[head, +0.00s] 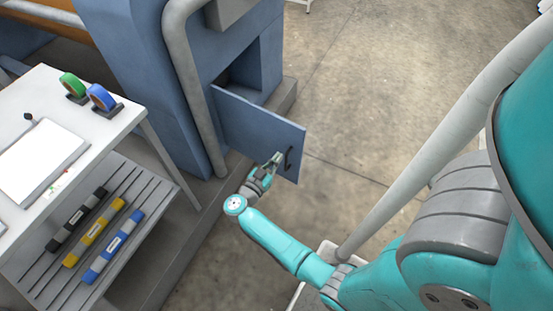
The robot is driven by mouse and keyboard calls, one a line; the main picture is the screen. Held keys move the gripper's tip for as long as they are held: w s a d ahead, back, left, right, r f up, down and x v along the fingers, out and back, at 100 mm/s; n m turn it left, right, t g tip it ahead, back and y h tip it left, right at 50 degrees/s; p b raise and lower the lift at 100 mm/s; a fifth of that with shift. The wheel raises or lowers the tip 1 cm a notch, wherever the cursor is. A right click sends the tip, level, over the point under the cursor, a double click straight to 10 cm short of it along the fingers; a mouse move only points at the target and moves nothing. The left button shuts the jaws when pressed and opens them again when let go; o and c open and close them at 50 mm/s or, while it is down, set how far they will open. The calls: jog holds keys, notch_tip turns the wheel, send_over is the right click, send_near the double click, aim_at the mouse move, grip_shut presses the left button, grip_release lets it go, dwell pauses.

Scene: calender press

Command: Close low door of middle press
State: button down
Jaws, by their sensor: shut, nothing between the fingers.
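The low door (250,129) is a blue panel hinged at its left side on the blue press (140,75). It stands open, swung out from the press, and a dark opening (243,76) shows behind it. A dark handle (289,158) sits near the door's free right edge. My gripper (276,158) is at the door's near face, just left of the handle. Its fingers are shut with nothing between them. I cannot tell whether the fingertips touch the door.
A grey pipe (189,80) runs down the press. Concrete floor (400,80) is clear at right.

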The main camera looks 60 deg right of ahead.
aim_at(297, 133)
jog(key=d, duration=1.1)
jog(key=shift+s+d, duration=0.2)
jog(key=shift+s, duration=0.05)
jog(key=shift+d, duration=0.1)
